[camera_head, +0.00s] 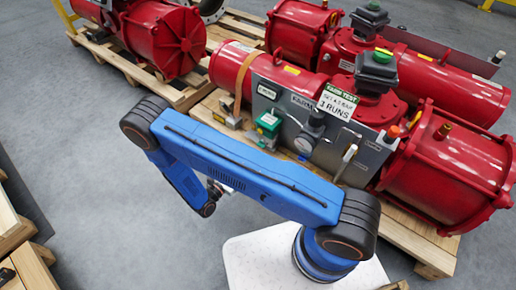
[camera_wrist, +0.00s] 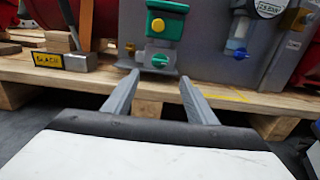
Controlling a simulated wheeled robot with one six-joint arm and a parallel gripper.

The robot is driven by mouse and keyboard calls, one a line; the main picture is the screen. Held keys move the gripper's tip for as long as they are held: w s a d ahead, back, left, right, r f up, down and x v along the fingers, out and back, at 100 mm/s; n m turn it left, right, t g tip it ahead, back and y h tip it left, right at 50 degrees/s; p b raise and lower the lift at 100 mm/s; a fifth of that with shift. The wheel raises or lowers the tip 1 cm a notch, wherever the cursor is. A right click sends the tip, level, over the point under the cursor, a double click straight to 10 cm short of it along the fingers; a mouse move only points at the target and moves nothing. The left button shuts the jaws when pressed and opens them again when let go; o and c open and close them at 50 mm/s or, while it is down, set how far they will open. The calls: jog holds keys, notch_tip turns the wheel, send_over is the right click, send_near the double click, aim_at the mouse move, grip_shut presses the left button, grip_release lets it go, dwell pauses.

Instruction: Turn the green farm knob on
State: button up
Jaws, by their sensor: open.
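In the head view the green fitting (camera_head: 268,122) is on the panel's left part, above my blue arm. I cannot read a "farm" label in the wrist view. My gripper (camera_wrist: 160,82) is open and empty, its fingers apart and pointing toward the fittings, below and short of them.
The grey panel (camera_head: 318,101) carries a gauge, a handle and a sign. A block with a yellow label (camera_wrist: 48,60) sits left on the wooden pallet (camera_wrist: 240,72). Red cylinders (camera_head: 440,165) stand around the panel. Grey floor is clear at the left.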

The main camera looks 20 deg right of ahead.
aim_at(260, 146)
jog(key=x, duration=1.3)
jog(key=shift+w+d, duration=0.1)
jog(key=c, duration=1.1)
